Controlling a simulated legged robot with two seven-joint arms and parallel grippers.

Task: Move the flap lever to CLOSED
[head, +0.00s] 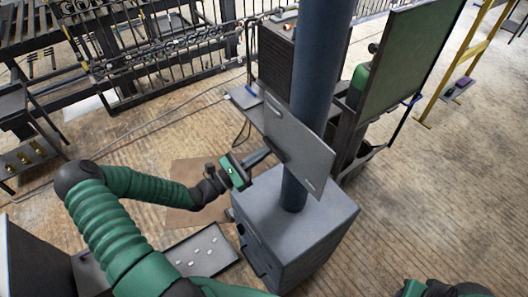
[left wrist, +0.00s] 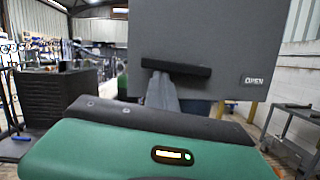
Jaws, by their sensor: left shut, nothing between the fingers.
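A flat grey panel (head: 300,142) stands in front of the blue column in the head view. In the left wrist view the panel (left wrist: 215,40) carries a label reading OPEN (left wrist: 254,80) at its lower right. A dark horizontal bar (left wrist: 176,68), which looks like the flap lever, crosses the panel left of that label. My left gripper (head: 266,154) is shut and empty, its tip close to the panel's left part. In the left wrist view the gripper (left wrist: 163,92) points at the bar; I cannot tell whether they touch. No CLOSED label is visible.
The blue column (head: 318,70) rises from a grey box base (head: 300,235). A dark cabinet (head: 277,60) and a green board (head: 415,70) stand behind. A tray with small white pieces (head: 196,252) lies at lower left. The wooden floor at right is mostly clear.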

